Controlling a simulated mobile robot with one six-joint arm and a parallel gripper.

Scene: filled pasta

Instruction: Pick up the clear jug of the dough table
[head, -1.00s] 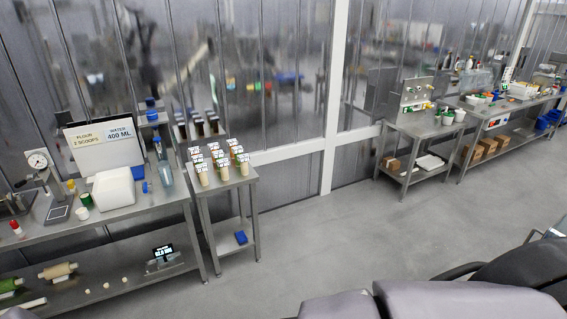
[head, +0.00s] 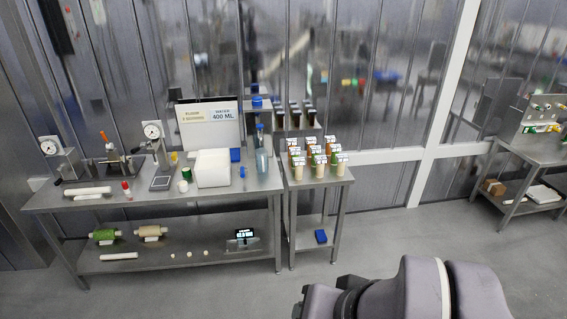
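The dough table (head: 120,200) is a steel table at the left with a flour and water sign (head: 208,124) at its back. A tall, clear, bluish vessel (head: 261,162) stands upright near the table's right end, to the right of a white block-like bin (head: 212,169). It looks like the clear jug, but it is small and a blue-topped item overlaps its upper part, so I cannot tell its handle. My gripper is not in view. Only grey links of my arm show at the bottom right, far from the table.
A small steel side table (head: 318,182) with several capped containers stands against the dough table's right end. Scales (head: 160,181), a red-capped bottle (head: 126,189) and a green container (head: 187,173) are on the dough table. Open grey floor (head: 400,235) lies in front and right.

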